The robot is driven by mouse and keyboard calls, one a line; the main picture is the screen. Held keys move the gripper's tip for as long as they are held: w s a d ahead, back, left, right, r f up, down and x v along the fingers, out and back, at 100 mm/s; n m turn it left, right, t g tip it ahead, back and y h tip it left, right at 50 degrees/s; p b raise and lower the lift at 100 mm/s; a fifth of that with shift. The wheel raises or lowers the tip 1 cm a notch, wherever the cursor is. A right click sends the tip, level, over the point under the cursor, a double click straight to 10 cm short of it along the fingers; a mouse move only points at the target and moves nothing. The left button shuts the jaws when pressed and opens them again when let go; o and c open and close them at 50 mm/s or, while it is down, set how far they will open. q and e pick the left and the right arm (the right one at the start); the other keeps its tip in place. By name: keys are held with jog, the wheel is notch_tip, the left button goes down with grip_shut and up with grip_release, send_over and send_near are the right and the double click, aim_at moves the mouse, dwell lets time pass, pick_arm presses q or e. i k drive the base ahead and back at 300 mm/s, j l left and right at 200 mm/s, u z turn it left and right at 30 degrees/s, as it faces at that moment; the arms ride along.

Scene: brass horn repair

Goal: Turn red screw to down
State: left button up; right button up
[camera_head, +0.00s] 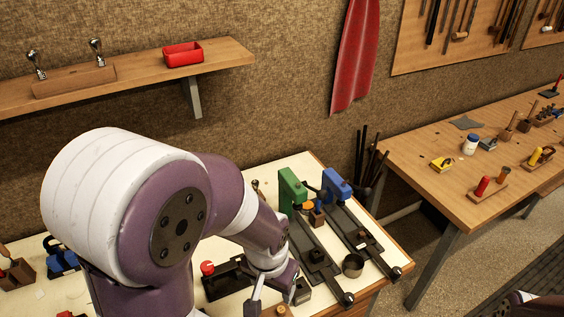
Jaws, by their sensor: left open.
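A red screw knob (207,268) stands on a black fixture (228,280) on the pale bench top, low in the head view. My left arm reaches over the bench and hides part of it. My left gripper (271,298) is open, pointing down, to the right of the red knob and apart from it. Its fingertips are near the bottom edge of the view, and I see nothing held between them. My right gripper is not in view; only a small purple and white part of my body shows at the bottom right.
A green clamp (291,189) and a blue clamp (335,186) on long dark bars stand right of my left gripper, with a dark cup (352,265) beside them. A wooden shelf (225,58) with a red box (183,53) is above. Another workbench (440,195) stands right.

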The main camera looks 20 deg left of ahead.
aim_at(207, 267)
jog(key=u, duration=1.3)
